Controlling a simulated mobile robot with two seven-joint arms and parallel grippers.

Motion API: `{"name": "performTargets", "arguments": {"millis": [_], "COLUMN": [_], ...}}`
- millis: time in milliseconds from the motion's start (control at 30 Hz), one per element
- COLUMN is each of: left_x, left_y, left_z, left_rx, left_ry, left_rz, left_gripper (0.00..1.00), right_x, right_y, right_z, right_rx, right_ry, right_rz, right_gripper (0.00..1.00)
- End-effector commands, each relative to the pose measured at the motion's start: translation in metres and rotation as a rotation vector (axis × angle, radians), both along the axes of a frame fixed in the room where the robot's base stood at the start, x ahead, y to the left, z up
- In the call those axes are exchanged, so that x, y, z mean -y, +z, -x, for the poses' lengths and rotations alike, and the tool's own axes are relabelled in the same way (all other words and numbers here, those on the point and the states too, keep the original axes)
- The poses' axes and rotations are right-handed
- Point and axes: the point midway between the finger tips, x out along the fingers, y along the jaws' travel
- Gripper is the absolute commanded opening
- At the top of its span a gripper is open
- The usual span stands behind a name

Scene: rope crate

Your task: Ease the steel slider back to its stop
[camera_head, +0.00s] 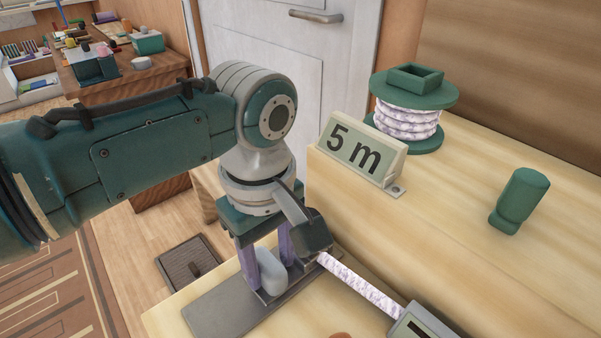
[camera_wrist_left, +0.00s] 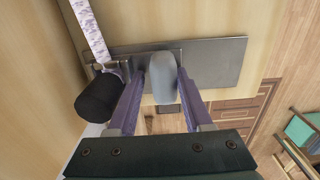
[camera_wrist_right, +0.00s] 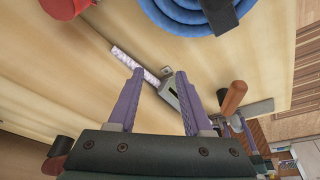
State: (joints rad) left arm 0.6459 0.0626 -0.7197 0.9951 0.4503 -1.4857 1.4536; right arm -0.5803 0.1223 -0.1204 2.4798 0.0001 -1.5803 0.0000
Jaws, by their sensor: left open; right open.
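A flat steel plate (camera_head: 225,307) lies at the bench's near left edge, and it also shows in the left wrist view (camera_wrist_left: 218,62). A pale grey rounded grip (camera_head: 271,281), which looks like the slider's handle, stands on it. My left gripper (camera_head: 268,272) points down at it, with its purple fingers open on either side of the grip (camera_wrist_left: 164,84). I cannot tell whether either finger touches it. The slider's stop is not clearly visible. My right gripper (camera_wrist_right: 160,74) is open above the bench, near a grey metal device (camera_wrist_right: 175,92) on the rope, with nothing held.
White flecked rope (camera_head: 360,283) runs from a black-ended clamp (camera_head: 313,237) beside the plate to a grey box (camera_head: 415,322). A "5 m" sign (camera_head: 362,150), a green rope spool (camera_head: 410,108) and a green peg (camera_head: 519,200) stand behind. A blue coil (camera_wrist_right: 190,12) lies near my right gripper.

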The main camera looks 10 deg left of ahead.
Motion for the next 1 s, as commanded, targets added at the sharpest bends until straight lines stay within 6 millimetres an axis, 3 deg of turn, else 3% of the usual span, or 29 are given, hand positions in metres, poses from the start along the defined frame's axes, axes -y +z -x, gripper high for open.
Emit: {"name": "performTargets", "arguments": {"millis": [267,700,1000], "left_x": [0.0,0.0,0.0], "left_y": [0.006,0.086,0.1], "left_z": [0.0,0.0,0.0], "left_rx": [-0.001,0.002,-0.001], "left_ry": [0.0,-0.001,0.0], "left_rz": [0.0,0.001,-0.001], "left_gripper": [0.5,0.5,0.5], "right_x": [-0.001,-0.001,-0.001], "right_y": [0.004,0.034,0.037], "right_z": [0.0,0.0,0.0], "right_rx": [-0.001,-0.001,-0.001], "right_ry": [-0.003,-0.003,-0.003], "right_rz": [-0.004,-0.004,-0.004], "right_gripper": [0.5,0.5,0.5]}}
